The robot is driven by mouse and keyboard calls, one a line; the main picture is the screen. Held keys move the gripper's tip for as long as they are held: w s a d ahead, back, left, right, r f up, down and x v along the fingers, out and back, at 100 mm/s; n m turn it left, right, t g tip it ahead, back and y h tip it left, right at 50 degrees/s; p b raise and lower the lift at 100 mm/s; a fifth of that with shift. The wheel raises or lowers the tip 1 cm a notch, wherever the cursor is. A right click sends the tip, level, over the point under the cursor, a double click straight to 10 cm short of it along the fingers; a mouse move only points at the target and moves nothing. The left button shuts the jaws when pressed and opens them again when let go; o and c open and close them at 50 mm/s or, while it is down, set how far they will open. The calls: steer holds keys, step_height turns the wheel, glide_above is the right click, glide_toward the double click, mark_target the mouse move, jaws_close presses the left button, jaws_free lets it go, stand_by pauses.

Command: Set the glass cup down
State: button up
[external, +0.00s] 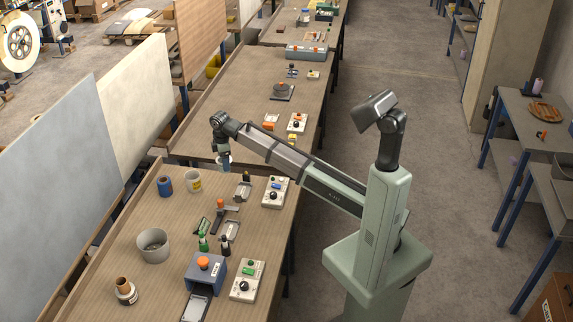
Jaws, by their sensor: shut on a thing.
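My gripper (224,156) points down at the end of my outstretched arm, near the seam between the front and back workbenches. It is shut on a small pale object at its tip, which I take to be the glass cup (224,164). The cup is tiny here and partly hidden by the fingers. It appears upright, but I cannot tell its height above the bench or whether it touches the surface.
A dispenser (243,190) and control box (274,192) are to the right. The back bench (215,110) has free room at its left.

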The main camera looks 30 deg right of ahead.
steer(key=s+a+n, duration=0.1)
steer(key=s+a, duration=0.3)
steer(key=a, duration=0.4)
steer(key=s+a+n, duration=0.2)
steer(key=s+a, duration=0.2)
steer(key=a, duration=0.3)
steer(key=shift+w+a+f, duration=0.1)
steer(key=shift+w+f, duration=0.05)
steer(key=shift+f, duration=1.4)
steer(key=shift+w+d+f, duration=0.1)
steer(key=shift+w+f, duration=0.1)
steer(key=shift+f, duration=1.35)
steer(key=shift+w+a+f, duration=0.1)
steer(key=shift+w+f, duration=0.05)
steer(key=shift+f, duration=1.4)
steer(key=shift+f, duration=0.1)
steer(key=o, duration=1)
step_height(320, 180, up, 12)
steer(key=shift+r, duration=0.1)
